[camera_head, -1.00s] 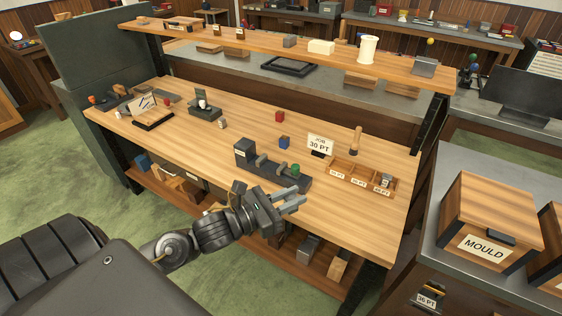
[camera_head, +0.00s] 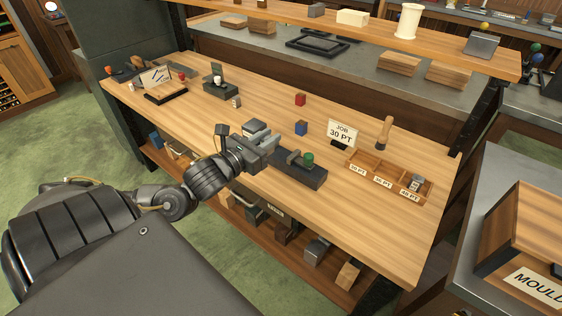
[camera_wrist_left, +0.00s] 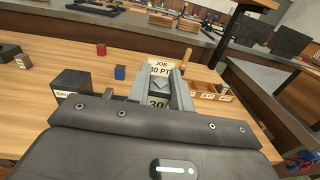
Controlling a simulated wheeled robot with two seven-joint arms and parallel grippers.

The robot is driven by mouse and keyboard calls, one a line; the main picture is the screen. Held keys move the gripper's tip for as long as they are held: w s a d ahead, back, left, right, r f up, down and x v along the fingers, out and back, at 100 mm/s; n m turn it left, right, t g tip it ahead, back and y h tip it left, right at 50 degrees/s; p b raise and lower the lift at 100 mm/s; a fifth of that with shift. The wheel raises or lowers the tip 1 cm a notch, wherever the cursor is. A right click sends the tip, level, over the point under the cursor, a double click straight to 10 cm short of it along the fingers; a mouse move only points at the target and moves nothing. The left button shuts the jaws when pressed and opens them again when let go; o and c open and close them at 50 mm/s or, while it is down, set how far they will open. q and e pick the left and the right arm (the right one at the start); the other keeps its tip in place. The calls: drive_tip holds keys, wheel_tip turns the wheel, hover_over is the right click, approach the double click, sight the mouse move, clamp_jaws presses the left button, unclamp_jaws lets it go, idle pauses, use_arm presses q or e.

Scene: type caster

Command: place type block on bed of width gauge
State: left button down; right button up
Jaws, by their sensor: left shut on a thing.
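My left gripper (camera_head: 262,135) is above the bench, over the left end of the dark width gauge (camera_head: 300,174). In the left wrist view its fingers (camera_wrist_left: 160,88) are shut on a small grey type block (camera_wrist_left: 160,84), with a dark "30" marking below it. In the left wrist view the gauge's dark upright block (camera_wrist_left: 72,82) stands left of the fingers. Contact between type block and bed cannot be made out. My right gripper is not in view.
A "JOB 30 PT" sign (camera_head: 342,134) stands behind the gauge. A wooden tray (camera_head: 392,176) with labelled compartments is at right, with a metal piece (camera_head: 416,183) in its right compartment. Red (camera_head: 300,99) and blue (camera_head: 301,128) cubes stand behind. The front right bench is clear.

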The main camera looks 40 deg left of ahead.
use_arm(q)
drive_tip(key=a+y, duration=0.1)
drive_tip(key=a, duration=0.1)
drive_tip(key=p, duration=0.2)
hover_over(281, 153)
drive_tip(key=s, duration=0.1)
drive_tip(key=shift+n, duration=0.4)
wheel_tip(281, 153, down, 8)
drive_tip(key=shift+f, duration=0.25)
drive_tip(key=shift+w+f, duration=0.45)
drive_tip(key=shift+f, duration=0.25)
wheel_tip(281, 153, down, 2)
drive_tip(key=shift+f, duration=0.45)
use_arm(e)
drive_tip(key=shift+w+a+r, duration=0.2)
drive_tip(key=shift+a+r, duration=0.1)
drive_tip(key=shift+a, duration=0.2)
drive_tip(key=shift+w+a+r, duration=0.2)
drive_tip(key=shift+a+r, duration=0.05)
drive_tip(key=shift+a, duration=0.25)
use_arm(q)
drive_tip(key=shift+f, duration=0.1)
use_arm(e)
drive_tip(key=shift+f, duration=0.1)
